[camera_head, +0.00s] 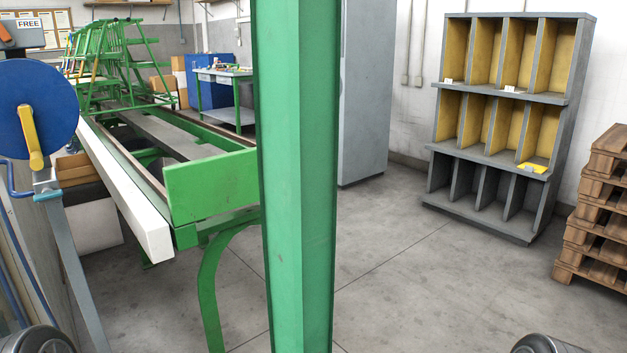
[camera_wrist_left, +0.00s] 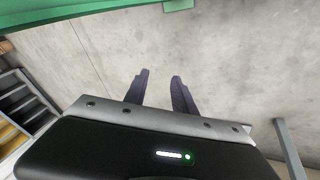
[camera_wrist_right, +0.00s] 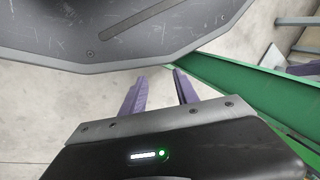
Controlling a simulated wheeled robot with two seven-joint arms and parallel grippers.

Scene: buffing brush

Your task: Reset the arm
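My left gripper (camera_wrist_left: 159,78) shows in the left wrist view with its two dark fingers apart and nothing between them, over bare concrete floor. My right gripper (camera_wrist_right: 156,72) shows in the right wrist view, also with its fingers apart and empty. A green beam (camera_wrist_right: 245,98) runs close beside its right finger. In the head view only small rounded parts of my arms show at the bottom left and bottom right corners; both grippers are out of that view. No buffing brush can be made out.
A green post (camera_head: 297,180) stands close in front. A green machine frame (camera_head: 210,186) with a white beam (camera_head: 130,195) and a blue disc (camera_head: 36,108) are at left. A grey shelf (camera_head: 516,97) with yellow compartments and stacked pallets (camera_head: 598,215) stand at right. The floor between is clear.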

